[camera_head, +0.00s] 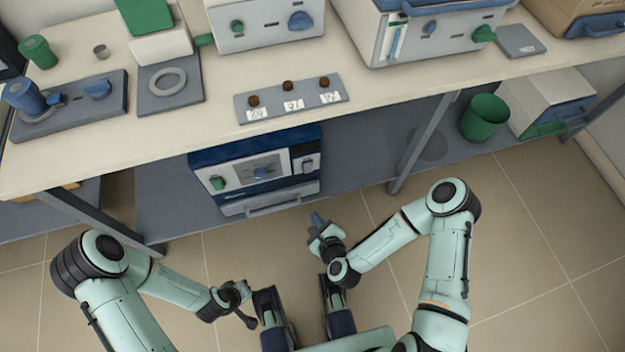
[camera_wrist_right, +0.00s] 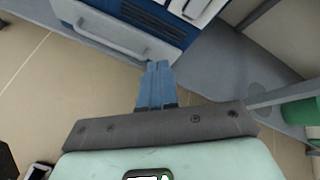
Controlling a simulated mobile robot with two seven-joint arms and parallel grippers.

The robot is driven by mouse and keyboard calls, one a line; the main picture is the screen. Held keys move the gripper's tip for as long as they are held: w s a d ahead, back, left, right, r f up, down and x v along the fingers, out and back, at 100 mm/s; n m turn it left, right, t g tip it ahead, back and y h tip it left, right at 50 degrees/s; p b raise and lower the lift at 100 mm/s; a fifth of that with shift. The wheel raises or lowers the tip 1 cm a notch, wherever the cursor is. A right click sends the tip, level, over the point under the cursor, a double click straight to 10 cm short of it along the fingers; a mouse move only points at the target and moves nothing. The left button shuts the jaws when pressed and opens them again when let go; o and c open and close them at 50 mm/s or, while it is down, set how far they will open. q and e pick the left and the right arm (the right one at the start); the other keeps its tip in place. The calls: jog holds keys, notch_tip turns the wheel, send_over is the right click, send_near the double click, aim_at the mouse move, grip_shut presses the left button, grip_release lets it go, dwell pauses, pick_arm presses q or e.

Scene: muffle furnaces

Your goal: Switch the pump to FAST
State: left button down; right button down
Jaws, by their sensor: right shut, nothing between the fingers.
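A blue and white unit (camera_head: 258,172) stands on the low shelf under the bench; I take it to be the pump. Any lettering is too small to read. My right gripper (camera_head: 317,219) is shut and empty, in front of and below the unit's right side. In the right wrist view its blue fingers (camera_wrist_right: 158,70) are together, apart from the unit's handle (camera_wrist_right: 115,36). My left gripper (camera_head: 242,300) hangs low; its jaws are unclear.
The bench edge overhangs the unit. A bench leg (camera_head: 425,145) stands to the right, with a green bin (camera_head: 485,118) beyond it. A panel with several brown knobs (camera_head: 291,98) lies on the bench top, with furnaces behind. The floor in front is open.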

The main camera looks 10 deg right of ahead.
aim_at(309, 172)
jog(key=d+m, duration=0.1)
jog(key=m, duration=0.1)
jog(key=w+r+m, duration=0.1)
jog(key=m, duration=0.2)
jog(key=w+d+r+m+h, duration=0.1)
jog(key=m, duration=0.1)
jog(key=shift+d+r+m+t, duration=0.1)
jog(key=shift+d+m+t, duration=0.25)
jog(key=shift+m+t, duration=0.05)
